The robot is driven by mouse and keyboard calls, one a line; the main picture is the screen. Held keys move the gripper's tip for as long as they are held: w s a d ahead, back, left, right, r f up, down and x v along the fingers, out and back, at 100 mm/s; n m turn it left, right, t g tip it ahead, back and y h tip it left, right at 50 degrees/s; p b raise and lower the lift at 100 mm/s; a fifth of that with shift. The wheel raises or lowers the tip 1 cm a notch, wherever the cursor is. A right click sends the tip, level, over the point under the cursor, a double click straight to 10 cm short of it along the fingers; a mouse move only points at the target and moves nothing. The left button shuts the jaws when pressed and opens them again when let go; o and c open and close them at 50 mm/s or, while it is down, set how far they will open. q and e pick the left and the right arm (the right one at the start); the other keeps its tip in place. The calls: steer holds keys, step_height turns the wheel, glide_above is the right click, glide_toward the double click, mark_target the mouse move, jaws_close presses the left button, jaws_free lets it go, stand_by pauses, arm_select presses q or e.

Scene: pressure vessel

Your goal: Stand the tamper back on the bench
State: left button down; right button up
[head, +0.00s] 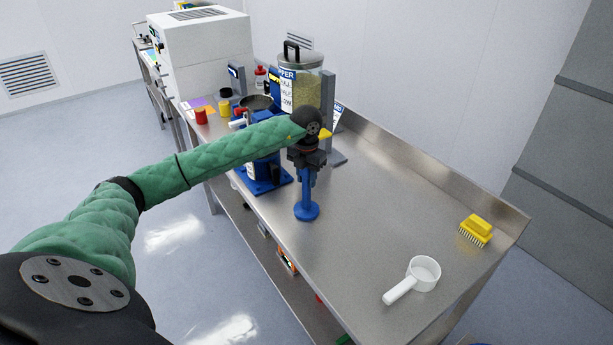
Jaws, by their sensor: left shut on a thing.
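The tamper (307,205) is blue, with a thin shaft and a round foot. It is upright, its foot at or just above the steel bench (375,215); I cannot tell if it touches. My left gripper (307,172) is shut on the upper part of the tamper, which the fingers hide. My left arm in its green sleeve reaches in from the left. My right gripper is not in view.
A blue-based apparatus (264,180) stands just left of the tamper, partly behind my arm. A clear hopper (303,82) stands behind. A white scoop (422,272) and a yellow brush (476,230) lie at the right. The bench between is clear.

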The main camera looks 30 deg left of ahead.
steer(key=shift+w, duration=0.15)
arm_select(q)
steer(key=c, duration=1.1)
jaws_free()
steer(key=shift+o, duration=0.2)
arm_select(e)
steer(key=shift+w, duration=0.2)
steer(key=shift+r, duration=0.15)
arm_select(q)
steer(key=shift+r, duration=0.1)
step_height(320, 180, up, 4)
steer(key=b, duration=0.2)
steer(key=shift+b, duration=0.35)
step_height(320, 180, up, 6)
steer(key=b, duration=0.2)
steer(key=shift+r+b, duration=0.1)
steer(key=shift+b, duration=0.3)
steer(key=shift+r, duration=0.85)
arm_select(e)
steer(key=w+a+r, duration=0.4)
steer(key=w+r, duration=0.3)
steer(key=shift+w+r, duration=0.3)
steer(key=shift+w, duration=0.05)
